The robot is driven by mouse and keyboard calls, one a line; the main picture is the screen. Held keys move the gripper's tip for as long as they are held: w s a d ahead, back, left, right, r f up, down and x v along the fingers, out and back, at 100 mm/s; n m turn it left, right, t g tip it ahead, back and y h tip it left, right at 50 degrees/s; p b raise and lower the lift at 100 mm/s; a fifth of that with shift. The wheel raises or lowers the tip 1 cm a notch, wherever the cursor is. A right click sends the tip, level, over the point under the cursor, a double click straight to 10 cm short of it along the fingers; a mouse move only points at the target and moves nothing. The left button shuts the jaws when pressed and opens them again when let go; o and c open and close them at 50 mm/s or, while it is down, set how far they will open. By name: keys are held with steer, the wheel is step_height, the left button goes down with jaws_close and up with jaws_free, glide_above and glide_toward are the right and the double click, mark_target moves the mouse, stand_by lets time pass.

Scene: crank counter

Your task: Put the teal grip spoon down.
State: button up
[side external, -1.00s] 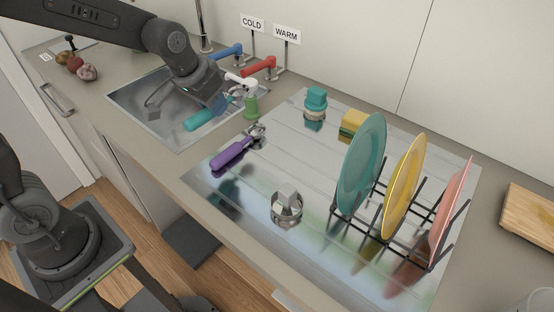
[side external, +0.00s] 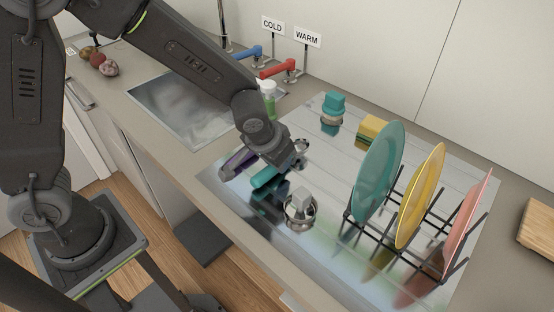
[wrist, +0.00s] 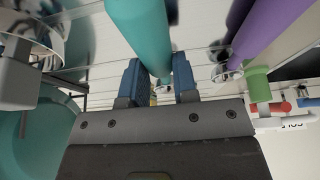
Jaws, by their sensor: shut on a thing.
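The teal grip spoon (side external: 265,177) is in my gripper (side external: 283,168) over the shiny drying mat (side external: 250,205). It lies roughly level, its teal handle pointing toward the mat's front left. In the wrist view, the teal handle (wrist: 146,32) runs up from between the blue fingertip pads of my gripper (wrist: 160,78). The spoon's head is mostly hidden. A dark reflection shows below the handle; I cannot tell whether the spoon touches the mat. The purple-handled utensil (side external: 237,162) lies just to its left, partly behind my gripper, and shows in the wrist view (wrist: 265,28).
A metal item with a grey block (side external: 301,203) stands close on the right. The black rack (side external: 398,243) holds a teal plate (side external: 378,172), a yellow plate (side external: 419,195) and a pink plate (side external: 467,220). A teal-topped item (side external: 333,104) and yellow sponge (side external: 372,129) stand behind.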

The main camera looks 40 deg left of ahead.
steer(key=shift+f, duration=0.25)
steer(key=shift+f, duration=0.15)
steer(key=o, duration=0.9)
steer(key=shift+r, duration=0.4)
steer(key=v, duration=1.2)
steer(key=s+a+r, duration=0.3)
steer(key=s+a, duration=0.2)
steer(key=s, duration=0.2)
steer(key=s+a+r+t, duration=0.1)
steer(key=s+a+r, duration=0.2)
steer(key=s+a, duration=0.2)
steer(key=shift+s+r, duration=0.3)
steer(key=shift+s, duration=0.9)
